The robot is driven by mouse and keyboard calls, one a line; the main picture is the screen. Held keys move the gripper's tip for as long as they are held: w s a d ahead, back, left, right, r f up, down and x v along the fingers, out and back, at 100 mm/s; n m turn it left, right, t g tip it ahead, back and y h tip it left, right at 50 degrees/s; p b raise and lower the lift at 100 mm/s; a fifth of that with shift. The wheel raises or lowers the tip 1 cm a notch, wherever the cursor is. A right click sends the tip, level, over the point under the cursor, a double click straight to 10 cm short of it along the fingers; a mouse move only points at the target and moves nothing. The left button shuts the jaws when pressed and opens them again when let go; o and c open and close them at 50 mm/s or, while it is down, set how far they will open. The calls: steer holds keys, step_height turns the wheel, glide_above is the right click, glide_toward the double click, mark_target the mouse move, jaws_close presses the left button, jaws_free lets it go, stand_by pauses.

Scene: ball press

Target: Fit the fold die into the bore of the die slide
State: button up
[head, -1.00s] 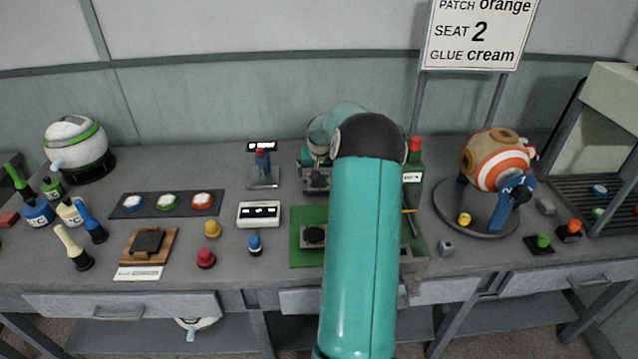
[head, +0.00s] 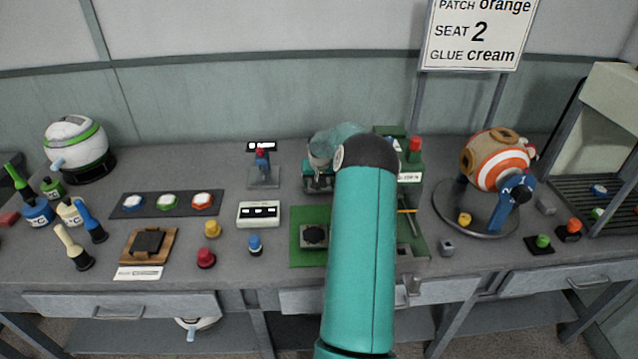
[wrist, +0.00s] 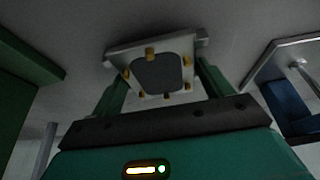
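In the wrist view my gripper (wrist: 163,85) has its two teal fingers on either side of a pale grey square plate with gold studs and a dark middle, which looks like the fold die (wrist: 158,72). The fingers appear closed on its sides. In the head view my gripper (head: 318,178) is partly hidden behind my arm, above the back of the green press base. A grey square block with a dark round centre, which looks like the die slide (head: 314,236), sits on the green base (head: 308,259) nearer the front, apart from the gripper. Its right side is close to my arm's outline.
The press's green upright (head: 411,165) with a red knob stands right of my arm. A grey stand with a blue post (head: 263,171) is left of the gripper. A white three-slot box (head: 259,214) and a blue knob (head: 255,244) lie left of the base.

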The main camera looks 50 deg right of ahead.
steer(key=c, duration=0.7)
